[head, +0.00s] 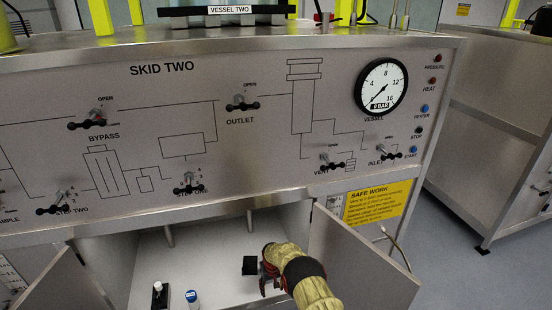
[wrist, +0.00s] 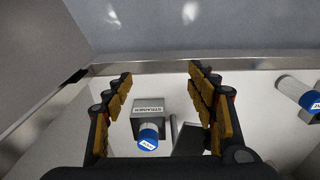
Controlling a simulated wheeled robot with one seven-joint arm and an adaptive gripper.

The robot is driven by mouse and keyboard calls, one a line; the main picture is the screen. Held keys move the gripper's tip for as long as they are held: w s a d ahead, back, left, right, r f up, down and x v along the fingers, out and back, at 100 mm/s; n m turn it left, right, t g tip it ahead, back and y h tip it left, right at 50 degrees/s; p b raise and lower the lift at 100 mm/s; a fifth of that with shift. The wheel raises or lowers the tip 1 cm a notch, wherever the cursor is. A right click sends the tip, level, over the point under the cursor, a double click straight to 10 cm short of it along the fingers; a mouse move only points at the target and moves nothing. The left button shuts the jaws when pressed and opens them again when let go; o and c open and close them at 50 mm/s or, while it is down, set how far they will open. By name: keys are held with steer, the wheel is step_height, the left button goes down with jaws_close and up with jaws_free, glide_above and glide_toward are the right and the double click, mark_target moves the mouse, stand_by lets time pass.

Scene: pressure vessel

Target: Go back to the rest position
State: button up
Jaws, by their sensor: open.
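My gripper (head: 268,279) is low in the open cabinet under the SKID TWO panel, at the end of my tan-sleeved arm. In the wrist view its two fingers (wrist: 162,82) stand wide apart, with nothing held between them. Beyond the fingers are a grey block labelled STRAINER (wrist: 149,107) and a blue-capped item (wrist: 148,138) in front of it. I cannot tell whether these two touch.
The cabinet's left door (head: 62,283) and right door (head: 350,262) stand open around my arm. The panel (head: 250,130) with several valve handles overhangs the opening.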

steer(key=s+d+r+g, duration=0.1)
steer(key=s+d+g, duration=0.1)
steer(key=s, duration=0.5)
steer(key=s+d+r, duration=0.3)
steer(key=s+r, duration=0.2)
steer(key=r, duration=0.8)
steer(key=s+d+r+m, duration=0.1)
steer(key=s+d+r, duration=0.3)
steer(key=r, duration=0.9)
steer(key=s+d+r, duration=0.3)
steer(key=s+r, duration=0.3)
steer(key=r, duration=0.7)
steer(key=s+d+r+m+t+p, duration=0.1)
steer(key=s+d+r+t, duration=0.2)
steer(key=s+r, duration=0.9)
steer(key=s+d+r+m+t+p, duration=0.1)
steer(key=s+d+r+t, duration=0.3)
steer(key=s+r, duration=0.9)
steer(key=shift+d+r, duration=0.25)
steer(key=shift+d, duration=0.65)
